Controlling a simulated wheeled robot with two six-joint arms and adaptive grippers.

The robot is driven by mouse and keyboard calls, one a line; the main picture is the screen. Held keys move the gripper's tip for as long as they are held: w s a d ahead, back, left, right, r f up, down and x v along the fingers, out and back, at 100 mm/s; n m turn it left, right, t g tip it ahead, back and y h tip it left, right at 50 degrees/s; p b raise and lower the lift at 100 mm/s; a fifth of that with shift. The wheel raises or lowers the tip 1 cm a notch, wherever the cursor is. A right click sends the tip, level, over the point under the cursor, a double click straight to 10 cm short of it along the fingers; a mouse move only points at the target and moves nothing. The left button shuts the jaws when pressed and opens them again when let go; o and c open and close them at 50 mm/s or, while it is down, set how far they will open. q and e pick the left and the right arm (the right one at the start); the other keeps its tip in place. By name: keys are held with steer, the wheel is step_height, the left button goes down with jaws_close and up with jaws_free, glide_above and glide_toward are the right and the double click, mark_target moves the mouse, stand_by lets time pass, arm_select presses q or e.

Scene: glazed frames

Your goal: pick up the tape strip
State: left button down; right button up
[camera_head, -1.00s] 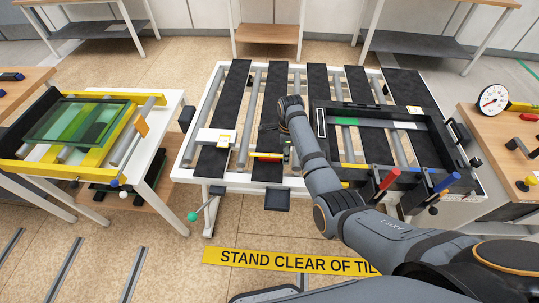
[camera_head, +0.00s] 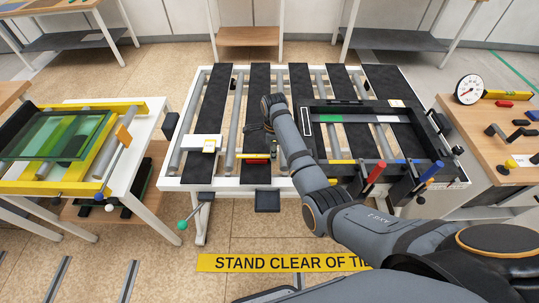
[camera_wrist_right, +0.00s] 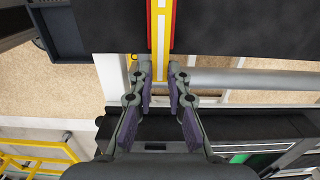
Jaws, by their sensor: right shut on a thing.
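In the right wrist view the tape strip (camera_wrist_right: 161,38) runs from between the fingertips of my right gripper (camera_wrist_right: 160,75) to the top edge. The jaws are shut on its near end. I cannot tell whether it touches the slat. My left gripper is not in view.
A black frame (camera_head: 311,145) with red and blue clamp handles lies right of the gripper. A white block (camera_head: 205,143) sits on a slat to the left. Rollers (camera_head: 237,115) run between the slats. A side bench (camera_head: 484,140) with a dial gauge stands at right.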

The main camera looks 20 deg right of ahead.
step_height(320, 180, up, 3)
steer(key=shift+s+r, duration=0.1)
steer(key=shift+r, duration=0.05)
steer(key=s+d+r+p, duration=0.2)
steer(key=s+r+p, duration=0.7)
steer(key=s, duration=0.4)
steer(key=shift+s+d+r+p, duration=0.2)
steer(key=shift+s+r+p, duration=0.1)
steer(key=shift+p, duration=0.1)
steer(key=shift+f, duration=0.15)
